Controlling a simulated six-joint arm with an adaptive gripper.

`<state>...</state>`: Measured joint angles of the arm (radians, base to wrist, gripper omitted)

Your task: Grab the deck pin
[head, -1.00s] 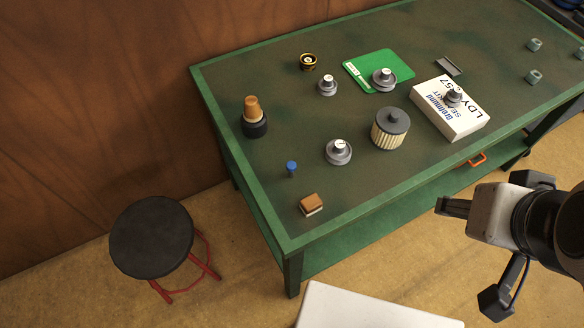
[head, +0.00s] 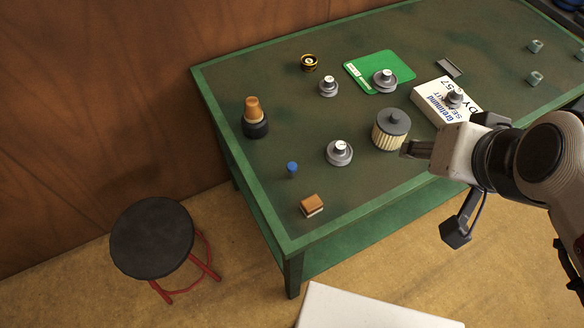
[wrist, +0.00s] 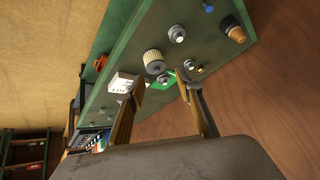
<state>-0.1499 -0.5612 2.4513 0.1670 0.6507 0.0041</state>
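A small upright blue-capped peg (head: 292,168), the one pin-like thing I see, stands near the left end of the green workbench. It also shows at the top edge of the wrist view (wrist: 208,8). I take it for the deck pin. My gripper (head: 413,149) is right of it, above the front side of the bench in the head view. In the wrist view, my gripper's two fingers (wrist: 166,88) are spread apart with nothing between them. The gripper is well apart from the peg.
Near the peg are a brown block (head: 312,205), a grey knobbed disc (head: 339,153) and an orange-topped black cylinder (head: 254,122). A pleated filter (head: 390,130) and white box (head: 440,100) stand nearer my gripper. A black stool (head: 152,238) is left of the bench.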

